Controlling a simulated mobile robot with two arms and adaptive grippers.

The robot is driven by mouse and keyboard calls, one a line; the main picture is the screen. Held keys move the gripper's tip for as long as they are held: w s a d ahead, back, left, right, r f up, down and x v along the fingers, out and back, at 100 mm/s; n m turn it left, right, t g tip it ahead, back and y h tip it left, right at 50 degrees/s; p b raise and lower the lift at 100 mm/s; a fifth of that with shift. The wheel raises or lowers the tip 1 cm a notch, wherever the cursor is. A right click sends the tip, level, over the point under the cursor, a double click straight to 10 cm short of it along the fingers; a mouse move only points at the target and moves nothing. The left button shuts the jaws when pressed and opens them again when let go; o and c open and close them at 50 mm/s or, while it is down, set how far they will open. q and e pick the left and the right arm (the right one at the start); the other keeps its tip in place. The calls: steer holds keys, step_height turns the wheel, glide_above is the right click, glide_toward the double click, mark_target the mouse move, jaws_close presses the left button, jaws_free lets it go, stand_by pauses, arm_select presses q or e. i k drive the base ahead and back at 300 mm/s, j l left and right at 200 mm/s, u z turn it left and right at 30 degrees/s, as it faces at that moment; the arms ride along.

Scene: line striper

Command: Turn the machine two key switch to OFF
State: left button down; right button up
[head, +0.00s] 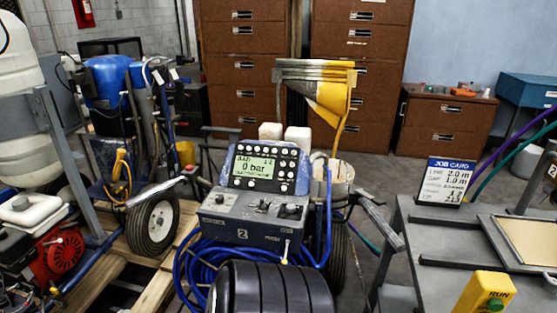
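Machine two is the line striper in the middle, with a grey control box (250,222) marked "2" on its front. A lit green display (255,167) above it reads "0 bar", with rows of round buttons around it. The box's sloped top carries a small knob at the left (219,198) and a larger dark knob at the right (290,210). I cannot tell which of these controls is the key switch, or its position. Neither of my grippers is in view.
Coiled blue hose (200,270) and a wide black tire-like cylinder (272,290) lie below the box. Another machine with a red engine (62,250) stands left.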

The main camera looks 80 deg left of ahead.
mark_target(291, 208)
steer(key=i+u, duration=0.25)
steer(key=u, duration=0.15)
steer(key=i+l+u, duration=0.1)
steer(key=i+u, duration=0.15)
steer(key=u, duration=2.2)
